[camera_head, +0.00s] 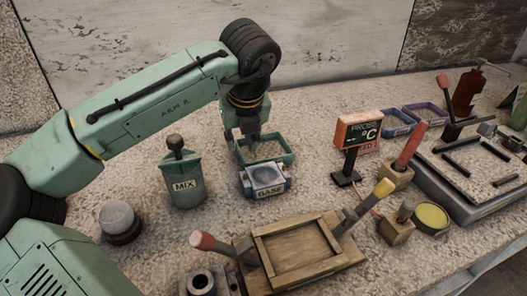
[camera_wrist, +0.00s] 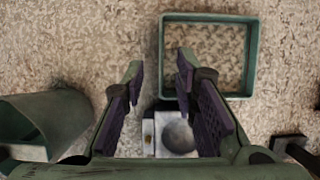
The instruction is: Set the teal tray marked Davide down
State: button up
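The teal tray (camera_head: 289,157) is a shallow rectangular frame behind the BASE block, apparently flat on the speckled tabletop. No name can be read on it. In the wrist view the tray (camera_wrist: 252,58) is at the upper right, and the tabletop shows through its inside. My gripper (camera_head: 254,137) points down at the tray's left part. In the wrist view my gripper (camera_wrist: 158,63) has its purple-padded fingers apart, with the tray's left wall showing between the tips and a gap on each side.
The BASE block (camera_head: 265,178) stands just in front of the tray, and the MIX canister (camera_head: 186,178) to the left. A sign on a stand (camera_head: 350,155) is at the right. A wooden frame (camera_head: 300,245) lies in front. Blue (camera_head: 397,124) and purple (camera_head: 428,111) trays lie further right.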

aim_at(240, 152)
jog(key=x, duration=0.4)
jog(key=shift+w+f, duration=0.1)
jog(key=shift+f, duration=0.05)
grip_shut()
dwell(0.4)
dwell(0.3)
